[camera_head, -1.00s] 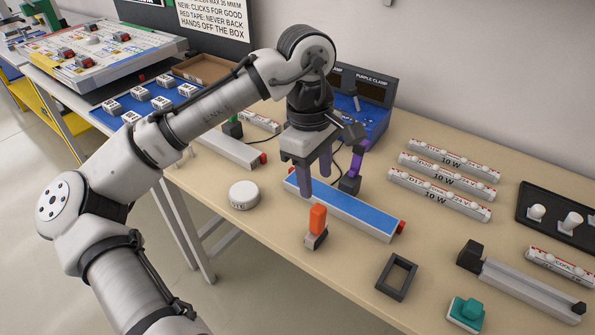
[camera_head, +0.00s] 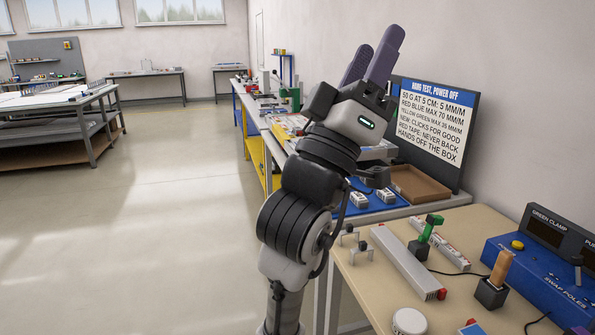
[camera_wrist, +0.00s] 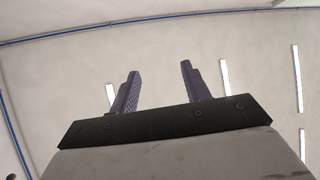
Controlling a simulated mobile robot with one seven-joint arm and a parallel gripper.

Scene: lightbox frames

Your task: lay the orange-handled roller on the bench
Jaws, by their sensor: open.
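My gripper (camera_head: 379,40) is raised high, its two purple fingers pointing up, apart and empty. In the wrist view, the open fingers (camera_wrist: 160,70) have only the ceiling behind them. The wooden-topped bench (camera_head: 355,288) is at the lower right of the head view, below my gripper. An upright orange-handled tool stood on the bench in the earlier head view, in a part now mostly out of frame.
A long grey bar (camera_head: 405,258), a green-handled tool (camera_head: 429,229) and a white round puck (camera_head: 409,321) are on the bench. A blue clamp box (camera_head: 545,280) stands at right. A sign board (camera_head: 433,125) rises behind a brown tray (camera_head: 418,184). Open floor lies left.

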